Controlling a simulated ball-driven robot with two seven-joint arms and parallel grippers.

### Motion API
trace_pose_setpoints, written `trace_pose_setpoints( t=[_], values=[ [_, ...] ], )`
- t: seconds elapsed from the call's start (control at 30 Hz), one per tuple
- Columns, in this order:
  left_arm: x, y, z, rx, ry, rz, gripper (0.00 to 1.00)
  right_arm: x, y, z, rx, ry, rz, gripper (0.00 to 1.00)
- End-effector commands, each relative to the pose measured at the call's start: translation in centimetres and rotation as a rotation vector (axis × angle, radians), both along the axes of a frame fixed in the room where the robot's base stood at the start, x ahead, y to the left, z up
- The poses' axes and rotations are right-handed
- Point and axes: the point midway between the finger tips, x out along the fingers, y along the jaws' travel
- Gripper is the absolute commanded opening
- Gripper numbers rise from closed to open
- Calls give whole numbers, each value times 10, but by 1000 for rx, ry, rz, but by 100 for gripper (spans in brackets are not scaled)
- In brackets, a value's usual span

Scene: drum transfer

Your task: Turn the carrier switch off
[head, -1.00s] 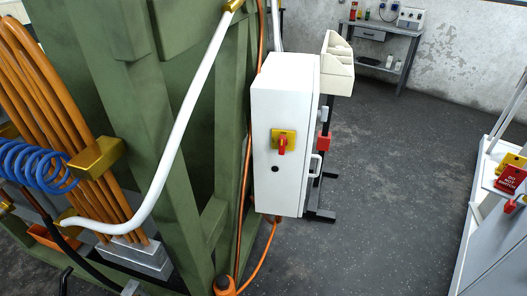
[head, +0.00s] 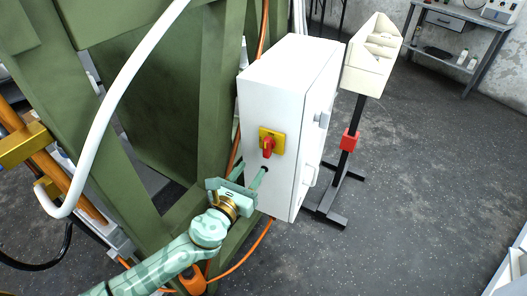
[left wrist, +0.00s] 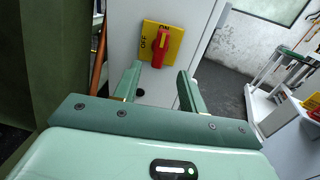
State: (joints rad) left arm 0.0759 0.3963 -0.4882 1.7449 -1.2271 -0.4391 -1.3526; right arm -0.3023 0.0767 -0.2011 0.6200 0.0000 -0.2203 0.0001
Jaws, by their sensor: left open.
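The carrier switch is a red rotary handle (head: 267,148) on a yellow plate (head: 278,139), on the front of a white cabinet (head: 262,105). In the left wrist view the red handle (left wrist: 157,50) stands upright on the yellow plate (left wrist: 175,45), with OFF on the plate's left and ON at its top. My left gripper (head: 250,170) is open and empty, just below the switch in the head view. In the left wrist view its two fingers (left wrist: 160,72) point toward the cabinet, with the handle between and beyond their tips. My right gripper is out of view.
A small black round spot (left wrist: 139,92) is on the cabinet below the switch. A green frame (head: 215,90) stands left of the cabinet, with a white hose (head: 105,110) in front. A cream bin (head: 372,55) on a black stand is at right. Dark floor (head: 420,190) is open beyond.

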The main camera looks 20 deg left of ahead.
Motion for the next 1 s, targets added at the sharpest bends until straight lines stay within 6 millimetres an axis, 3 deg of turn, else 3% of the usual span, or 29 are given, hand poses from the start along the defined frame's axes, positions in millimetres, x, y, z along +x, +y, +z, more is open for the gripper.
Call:
trace_pose_setpoints(
  t=[0.2,0.4,0.8,0.93,1.0],
  values=[
    [54,-7,-2,-2,0,1,42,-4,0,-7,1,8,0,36],
    [82,-12,-2,-2,2,0,42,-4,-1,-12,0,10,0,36],
    [91,-13,-1,-4,3,-1,42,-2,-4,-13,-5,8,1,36],
    [91,-13,-1,-4,3,0,6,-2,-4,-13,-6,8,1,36],
    [90,-13,-1,-4,3,0,0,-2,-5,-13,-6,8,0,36]
  ],
)
